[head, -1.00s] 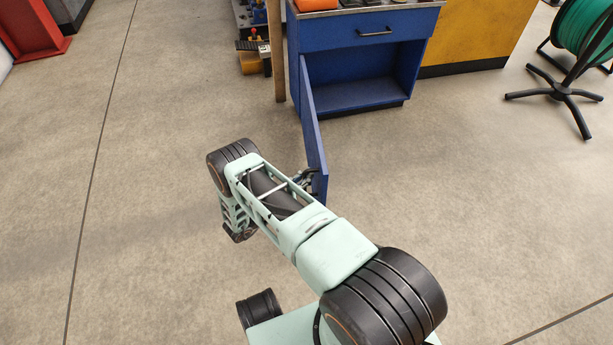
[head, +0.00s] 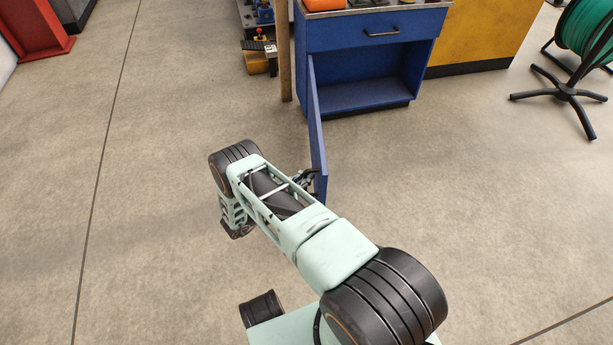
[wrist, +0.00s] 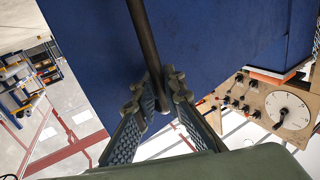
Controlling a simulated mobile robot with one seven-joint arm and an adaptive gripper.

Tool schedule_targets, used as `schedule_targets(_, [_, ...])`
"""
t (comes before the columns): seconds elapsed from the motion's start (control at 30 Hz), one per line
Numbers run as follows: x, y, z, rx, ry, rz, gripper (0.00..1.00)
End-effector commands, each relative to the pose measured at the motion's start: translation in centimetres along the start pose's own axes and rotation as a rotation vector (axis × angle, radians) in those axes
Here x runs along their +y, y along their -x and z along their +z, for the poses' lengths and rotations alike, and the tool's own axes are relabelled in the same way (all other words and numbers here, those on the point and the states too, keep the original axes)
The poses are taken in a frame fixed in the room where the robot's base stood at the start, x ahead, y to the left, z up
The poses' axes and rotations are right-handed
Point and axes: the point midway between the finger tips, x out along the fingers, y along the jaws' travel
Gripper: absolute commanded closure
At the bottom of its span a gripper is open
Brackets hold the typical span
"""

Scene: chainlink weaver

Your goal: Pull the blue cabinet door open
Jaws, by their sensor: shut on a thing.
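The blue cabinet (head: 345,27) stands at the top of the head view, with a drawer above an open, empty-looking lower compartment. Its blue door (head: 318,140) is swung out from the left side toward me, seen nearly edge-on. In the wrist view the door's blue face (wrist: 95,45) fills much of the top, with a dark bar handle (wrist: 144,40) running down it. My gripper (wrist: 157,100) is shut on this handle, its two ridged fingers on either side. In the head view my gripper (head: 306,180) is small, at the door's free end, partly hidden by my arm.
A wooden post (head: 284,50) stands close to the cabinet's left side. A green reel on a black stand (head: 567,92) is at the right, and a yellow cabinet (head: 480,32) behind. A red object (head: 30,28) is at far left. The floor left of the door is clear.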

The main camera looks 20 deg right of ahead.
Motion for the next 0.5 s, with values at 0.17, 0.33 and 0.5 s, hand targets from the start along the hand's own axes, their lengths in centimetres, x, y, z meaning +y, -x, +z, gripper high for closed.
schedule_targets(0.17, [0.83, 0.37, 0.36, -0.004, 0.015, 0.013, 1.00])
schedule_targets(0.33, [0.75, 0.32, 0.35, -0.004, 0.013, 0.012, 0.79])
schedule_targets(0.5, [0.53, 0.19, 0.22, -0.003, 0.008, 0.010, 0.73])
